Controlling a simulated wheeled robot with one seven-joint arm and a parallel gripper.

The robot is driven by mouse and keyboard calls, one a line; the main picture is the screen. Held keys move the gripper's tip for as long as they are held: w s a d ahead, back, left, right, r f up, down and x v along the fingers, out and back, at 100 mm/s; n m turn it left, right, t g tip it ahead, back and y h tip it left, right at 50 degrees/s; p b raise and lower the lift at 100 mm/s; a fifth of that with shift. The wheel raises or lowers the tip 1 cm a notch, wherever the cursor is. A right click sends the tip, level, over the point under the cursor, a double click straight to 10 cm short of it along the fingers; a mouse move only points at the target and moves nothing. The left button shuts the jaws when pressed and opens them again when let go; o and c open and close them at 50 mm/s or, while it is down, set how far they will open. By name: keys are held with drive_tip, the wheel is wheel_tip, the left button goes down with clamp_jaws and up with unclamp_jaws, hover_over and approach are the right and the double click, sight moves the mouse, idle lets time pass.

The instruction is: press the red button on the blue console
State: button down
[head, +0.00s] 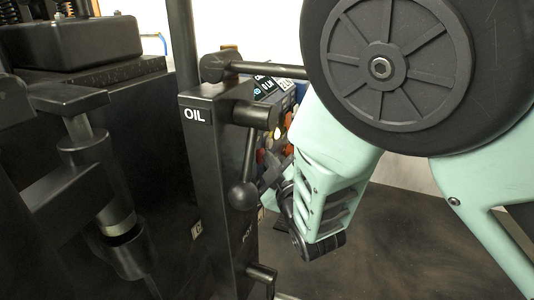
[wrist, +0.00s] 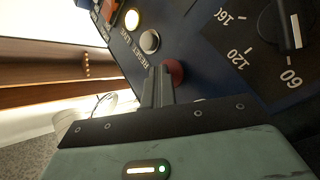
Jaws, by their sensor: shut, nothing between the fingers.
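The blue console (wrist: 205,62) fills the upper right of the wrist view, tilted in the picture. The red button (wrist: 176,70) is a round knob on it, right beside my fingertips and partly hidden by them. My gripper (wrist: 160,72) is shut and empty, its two dark fingers together and pointing at the console face. I cannot tell whether the fingertips touch the button. In the head view the console (head: 268,86) shows only in part, behind a black machine and my mint-green arm; the red button cannot be made out there.
A lit yellow button (wrist: 132,20) and a grey button (wrist: 149,41) sit close to the red one. A black dial (wrist: 290,28) with numbers is at the right. In the head view a black machine post marked OIL (head: 195,115), with levers, stands close to my arm.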

drive_tip(key=s+d, duration=0.2)
drive_tip(key=d, duration=0.3)
drive_tip(key=shift+d, duration=0.35)
idle(0.4)
